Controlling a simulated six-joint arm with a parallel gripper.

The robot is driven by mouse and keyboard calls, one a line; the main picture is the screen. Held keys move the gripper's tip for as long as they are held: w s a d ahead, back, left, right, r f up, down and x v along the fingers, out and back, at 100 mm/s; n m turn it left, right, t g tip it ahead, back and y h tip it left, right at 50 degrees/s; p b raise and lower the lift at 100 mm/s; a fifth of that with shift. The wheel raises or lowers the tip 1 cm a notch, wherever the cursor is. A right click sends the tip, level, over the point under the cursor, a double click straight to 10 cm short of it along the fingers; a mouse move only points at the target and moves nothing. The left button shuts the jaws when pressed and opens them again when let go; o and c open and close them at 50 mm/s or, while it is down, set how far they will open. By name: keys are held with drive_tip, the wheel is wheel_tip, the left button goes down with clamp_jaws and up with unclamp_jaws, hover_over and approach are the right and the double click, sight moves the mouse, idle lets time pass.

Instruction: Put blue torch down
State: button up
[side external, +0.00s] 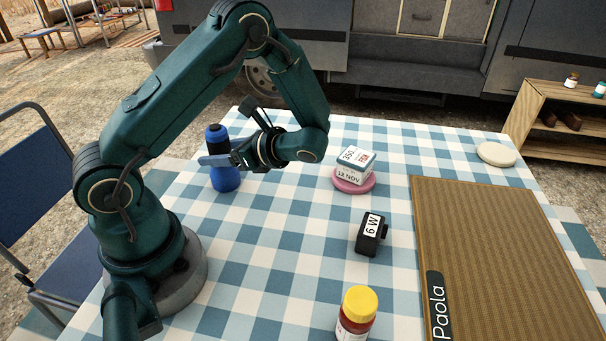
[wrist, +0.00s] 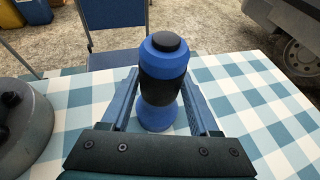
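The blue torch (side external: 226,180) is upright at the left side of the checked table (side external: 262,275), with a blue head, black middle and wide blue base. In the wrist view the torch (wrist: 158,118) stands between the two fingers of my gripper (wrist: 162,82). The fingertips meet the black middle on both sides, so my gripper looks shut on it. In the side view my gripper (side external: 218,160) crosses the torch's middle and hides part of it. The base is at or just above the cloth; I cannot tell whether it touches.
A pink disc (side external: 352,184) bears a labelled box (side external: 355,164). A black block marked "6 W" (side external: 369,234), a yellow-lidded jar (side external: 357,310), a pale disc (side external: 496,154) and a brown "Paola" mat (side external: 505,250) lie farther right. Cloth around the torch is clear.

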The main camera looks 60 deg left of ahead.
drive_tip(key=shift+o, duration=0.6)
drive_tip(key=shift+r, duration=0.15)
drive_tip(key=v, duration=1.2)
drive_tip(key=s+d+r+n+t+h, duration=0.5)
drive_tip(key=d+n+t+h, duration=0.4)
drive_tip(key=n+t+h, duration=0.2)
drive_tip(key=shift+s+r+n+t+h, duration=0.35)
drive_tip(key=shift+s+n+h, duration=0.15)
drive_tip(key=shift+s+n, duration=0.35)
